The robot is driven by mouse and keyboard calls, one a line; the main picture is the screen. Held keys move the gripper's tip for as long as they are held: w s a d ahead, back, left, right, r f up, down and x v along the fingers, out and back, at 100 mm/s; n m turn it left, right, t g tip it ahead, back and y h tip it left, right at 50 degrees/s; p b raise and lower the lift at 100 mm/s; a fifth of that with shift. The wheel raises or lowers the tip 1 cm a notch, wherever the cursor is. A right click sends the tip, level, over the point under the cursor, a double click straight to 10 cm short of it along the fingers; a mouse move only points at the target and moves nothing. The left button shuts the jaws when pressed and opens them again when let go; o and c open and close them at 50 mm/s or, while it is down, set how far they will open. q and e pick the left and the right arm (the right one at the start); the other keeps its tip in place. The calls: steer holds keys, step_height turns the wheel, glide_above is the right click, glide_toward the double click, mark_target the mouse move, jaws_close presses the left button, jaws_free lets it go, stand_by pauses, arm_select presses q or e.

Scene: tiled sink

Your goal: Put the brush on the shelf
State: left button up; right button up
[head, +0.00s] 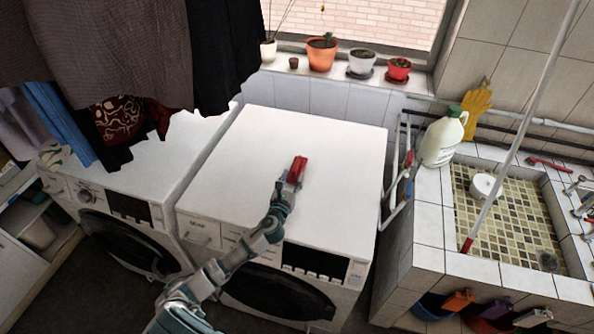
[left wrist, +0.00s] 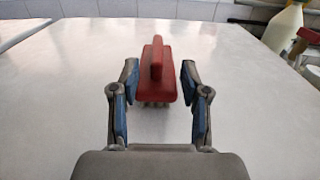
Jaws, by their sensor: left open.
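The red brush (head: 298,167) lies on the white top of the right-hand washing machine. It has a raised handle and bristles underneath. In the left wrist view the brush (left wrist: 157,75) sits ahead of my left gripper (left wrist: 160,78), with its near end between the two open fingers. The fingers stand apart from it on both sides. In the head view my left gripper (head: 289,183) reaches in over the front of the machine to the brush. My right gripper is not in view. I cannot make out which surface is the shelf.
The washer top (head: 340,140) is otherwise clear. Potted plants (head: 322,53) stand on the windowsill behind. A tiled sink (head: 505,210) with a white jug (head: 441,140) is at the right. Dark clothes (head: 130,50) hang at upper left, above another washer (head: 150,185).

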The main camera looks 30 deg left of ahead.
mark_target(293, 173)
arm_select(q)
steer(key=x, duration=0.5)
steer(key=shift+w+a+f, duration=0.15)
steer(key=shift+w+a, duration=0.05)
steer(key=shift+c, duration=0.3)
jaws_close()
